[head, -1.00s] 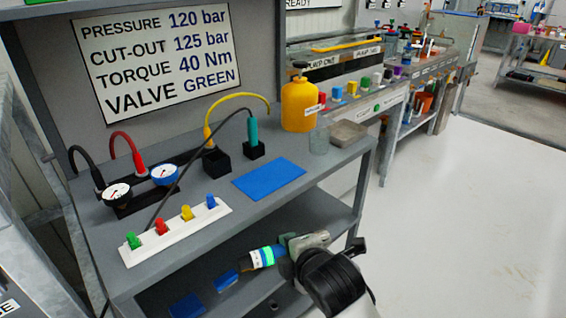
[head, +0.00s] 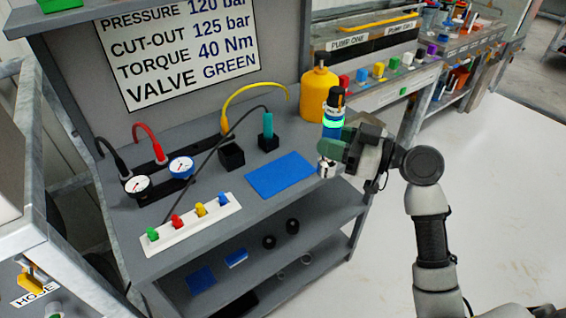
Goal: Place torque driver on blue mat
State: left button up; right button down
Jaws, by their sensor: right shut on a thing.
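My right gripper (head: 336,148) is shut on the torque driver (head: 332,131), a tool with a black top, a glowing green ring, a blue body and a pale lower end. The driver is roughly upright at the right end of the bench, in front of the yellow bottle. The blue mat (head: 281,175) lies flat and bare on the bench top, just left of the driver. Whether the driver's lower end touches the bench is unclear. My left gripper is out of view.
A white strip with colored valves (head: 190,224), gauges (head: 181,167) and black holders (head: 231,155) stand left of the mat. A yellow bottle (head: 318,93) stands behind the driver. The lower shelf holds a second blue mat (head: 201,280) and black rings (head: 292,226).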

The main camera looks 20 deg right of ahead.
jog(key=w+a+f, duration=0.1)
jog(key=w+f, duration=0.2)
jog(key=w+a+f, duration=0.2)
jog(key=w+f, duration=0.1)
jog(key=f, duration=0.1)
jog(key=w+a+f+p, duration=0.1)
jog(key=w+a+f, duration=0.1)
jog(key=w+f, duration=0.1)
jog(key=shift+w+a+f, duration=0.2)
jog(key=shift+w, duration=0.35)
jog(key=shift+f, duration=0.1)
jog(key=shift+f, duration=0.1)
jog(key=c, duration=1.2)
grip_release()
jog(key=shift+f, duration=0.1)
jog(key=o, duration=0.5)
jog(key=shift+c, duration=0.2)
